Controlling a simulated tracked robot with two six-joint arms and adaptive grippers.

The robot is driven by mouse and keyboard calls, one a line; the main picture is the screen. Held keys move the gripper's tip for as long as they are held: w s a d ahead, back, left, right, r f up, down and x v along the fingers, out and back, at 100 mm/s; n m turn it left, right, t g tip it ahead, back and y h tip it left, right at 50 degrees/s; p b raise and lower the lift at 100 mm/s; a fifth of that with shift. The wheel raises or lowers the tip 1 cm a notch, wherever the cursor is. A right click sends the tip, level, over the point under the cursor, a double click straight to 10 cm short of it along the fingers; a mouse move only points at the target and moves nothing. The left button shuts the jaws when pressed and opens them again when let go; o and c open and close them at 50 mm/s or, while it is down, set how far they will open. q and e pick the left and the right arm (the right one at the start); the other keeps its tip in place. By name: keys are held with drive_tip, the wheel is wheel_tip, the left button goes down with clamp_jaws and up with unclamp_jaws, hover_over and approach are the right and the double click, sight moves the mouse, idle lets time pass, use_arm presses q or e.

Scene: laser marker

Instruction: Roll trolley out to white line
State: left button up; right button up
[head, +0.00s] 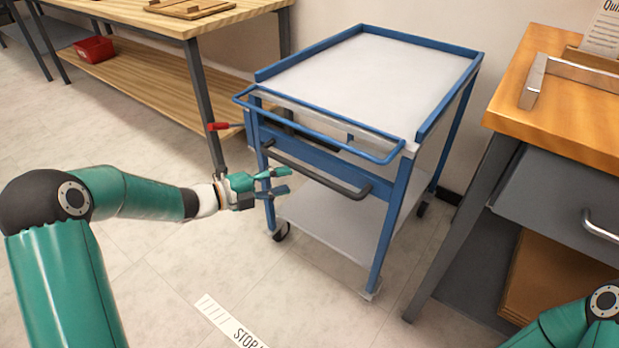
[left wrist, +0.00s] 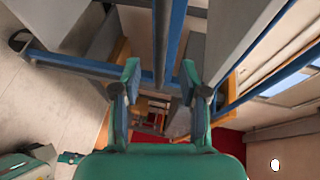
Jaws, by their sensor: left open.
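The trolley, with a blue frame and a pale top shelf (head: 370,70), stands between the wooden bench and the orange-topped bench. A blue push rail (head: 320,130) runs across its near end, and a dark bar handle (head: 318,172) sits below it. My left gripper (head: 288,180) is open beside the near left of the trolley, around the dark handle's height. In the left wrist view the open fingers (left wrist: 160,78) point at the trolley frame, and a dark bar (left wrist: 160,50) shows between them; contact is unclear. A white floor strip (head: 222,318) with "STOP" lettering lies in front, partly cut off. My right gripper is out of view.
A red-handled lever (head: 218,126) sticks out at the trolley's left. The wooden bench (head: 150,18) stands behind left, with a red bin (head: 94,49) on its lower shelf. The orange-topped bench (head: 570,115) is close on the right. The floor in front is clear.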

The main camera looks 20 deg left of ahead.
sight(310, 175)
use_arm(q)
drive_tip(key=b+x, duration=0.1)
drive_tip(key=x, duration=0.7)
drive_tip(key=shift+w+d+f+b, duration=0.1)
drive_tip(key=shift+b, duration=0.2)
clamp_jaws()
